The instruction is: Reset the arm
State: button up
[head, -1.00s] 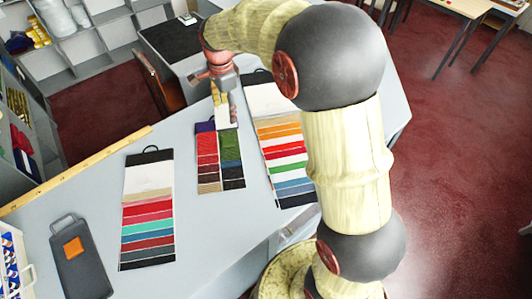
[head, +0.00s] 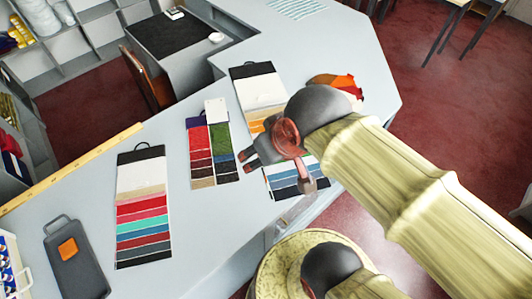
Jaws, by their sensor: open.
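My arm reaches in from the lower right of the head view, with the elbow out to the right. My gripper (head: 252,156) is open, with dark fingers pointing left, and appears empty. It appears above the counter (head: 250,205), between the short swatch strips and the right swatch card (head: 256,88). My wrist hides the middle of that card. The short strips are a red one (head: 201,150) and a green one (head: 222,150), side by side. A white tag (head: 216,111) lies at the top of the green strip, apart from my gripper.
A long striped swatch card (head: 143,215) and a dark grey case with an orange patch (head: 75,262) lie at the left. A wooden strip (head: 75,165) runs along the counter's edge. Orange fabric (head: 340,84) lies behind my arm. The counter's far right is mostly clear.

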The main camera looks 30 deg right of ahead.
jog(key=shift+s+f, duration=0.1)
jog(key=shift+s, duration=0.1)
jog(key=shift+f, duration=0.1)
notch_tip(320, 180, down, 10)
jog(key=b, duration=1)
jog(key=shift+r, duration=0.2)
